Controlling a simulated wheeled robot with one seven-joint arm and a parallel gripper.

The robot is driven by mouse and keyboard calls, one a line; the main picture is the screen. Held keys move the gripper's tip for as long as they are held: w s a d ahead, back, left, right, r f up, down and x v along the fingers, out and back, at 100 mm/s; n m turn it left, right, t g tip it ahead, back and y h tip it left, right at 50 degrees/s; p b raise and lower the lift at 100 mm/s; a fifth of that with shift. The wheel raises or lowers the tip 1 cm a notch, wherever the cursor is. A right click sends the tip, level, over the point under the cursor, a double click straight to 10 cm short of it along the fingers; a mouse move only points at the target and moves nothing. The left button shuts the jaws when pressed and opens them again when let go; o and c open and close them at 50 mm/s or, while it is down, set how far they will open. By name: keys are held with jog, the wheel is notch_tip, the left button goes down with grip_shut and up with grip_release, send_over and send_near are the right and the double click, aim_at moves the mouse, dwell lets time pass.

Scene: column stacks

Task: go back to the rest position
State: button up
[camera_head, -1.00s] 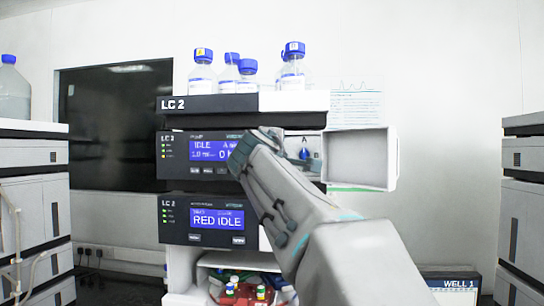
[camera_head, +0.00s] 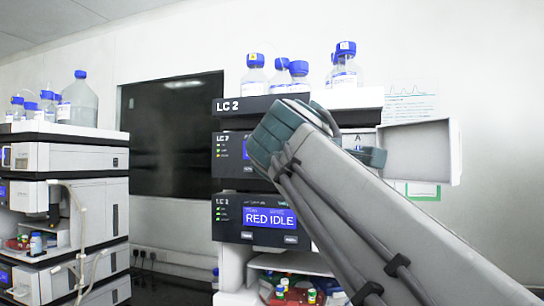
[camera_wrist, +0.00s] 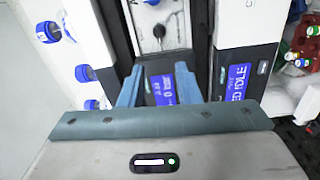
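My arm reaches from the lower right of the head view up to the front of the LC 2 stack (camera_head: 240,107), covering part of its upper display.
Several blue-capped bottles (camera_head: 346,68) stand on the stack. An open door (camera_head: 418,152) sticks out at its right. A red rack of vials (camera_head: 293,296) sits in the lower bay. Another instrument stack (camera_head: 75,160) with tubing stands at left.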

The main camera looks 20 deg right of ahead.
dwell(0.4)
notch_tip(320, 180, down, 18)
jog(key=w+m+g+y, duration=0.1)
jog(key=m+g+y, duration=0.1)
jog(key=g+y, duration=0.15)
jog(key=s+a+f+m+g+y, duration=0.2)
jog(key=s+f, duration=0.3)
jog(key=f, duration=0.6)
jog(key=s+a+f+m+g+y, duration=0.2)
jog(key=s+f, duration=0.3)
jog(key=f, duration=0.6)
jog(key=s+a+f+m+g+y, duration=0.2)
jog(key=s+a+f+m+g, duration=0.1)
jog(key=f, duration=0.8)
jog(key=shift+s+a+f+m+g, duration=0.2)
jog(key=shift+s+a+m+g, duration=0.2)
jog(key=shift+s+m+g, duration=0.6)
